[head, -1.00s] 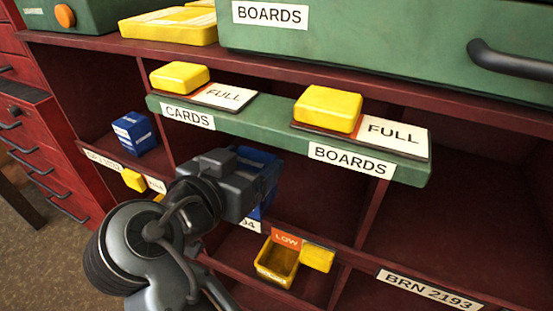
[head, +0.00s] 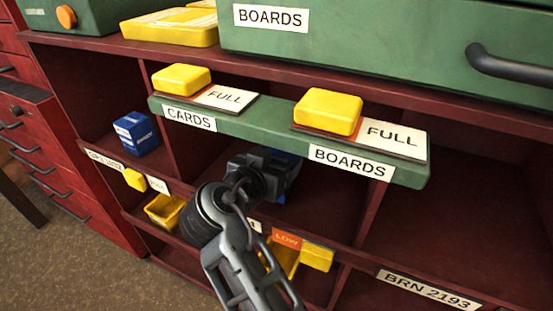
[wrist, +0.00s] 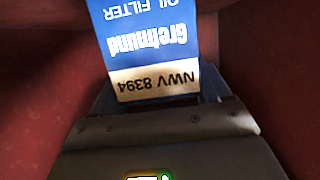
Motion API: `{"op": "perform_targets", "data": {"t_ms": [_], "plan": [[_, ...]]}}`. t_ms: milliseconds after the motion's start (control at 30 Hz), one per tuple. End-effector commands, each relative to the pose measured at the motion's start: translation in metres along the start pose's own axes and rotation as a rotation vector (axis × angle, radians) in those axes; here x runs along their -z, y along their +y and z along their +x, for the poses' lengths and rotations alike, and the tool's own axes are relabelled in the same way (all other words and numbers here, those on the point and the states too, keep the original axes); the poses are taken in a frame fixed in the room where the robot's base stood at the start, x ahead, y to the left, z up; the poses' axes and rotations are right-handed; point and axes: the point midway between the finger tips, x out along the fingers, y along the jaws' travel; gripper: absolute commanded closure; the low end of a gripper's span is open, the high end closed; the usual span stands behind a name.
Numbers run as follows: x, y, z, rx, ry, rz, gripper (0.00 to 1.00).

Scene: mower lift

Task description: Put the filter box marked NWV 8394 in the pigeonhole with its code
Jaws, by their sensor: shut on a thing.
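My gripper (head: 262,174) is shut on a blue and white filter box (head: 290,160) inside the middle pigeonhole, below the green ledge. In the wrist view the box (wrist: 150,48) reads NWV 8394, Grelmund and OIL FILTER, upside down, and the gripper (wrist: 160,108) holds its near end. Red-brown surfaces surround it there. The label (head: 254,225) under this pigeonhole is mostly hidden by my arm; only its last character shows. Whether the box rests on the pigeonhole floor cannot be told.
Another blue box (head: 136,133) stands in the left pigeonhole. The green ledge (head: 245,131) bears yellow blocks and FULL cards above the opening. Yellow bins (head: 165,211) sit in the row below. The right pigeonhole, above label BRN 2193 (head: 429,290), looks empty.

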Motion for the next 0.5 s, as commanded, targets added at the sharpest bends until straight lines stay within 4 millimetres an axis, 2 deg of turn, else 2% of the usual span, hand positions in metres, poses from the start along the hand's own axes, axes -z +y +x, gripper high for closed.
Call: {"op": "perform_targets", "data": {"t_ms": [433, 467, 500], "plan": [[-0.005, -0.0002, 0.0048, 0.001, 0.002, 0.003, 0.72], [-0.0046, -0.0001, 0.0046, 0.0, 0.001, 0.002, 0.22], [-0.0041, -0.0001, 0.0044, 0.0, 0.001, 0.002, 0.18]]}}
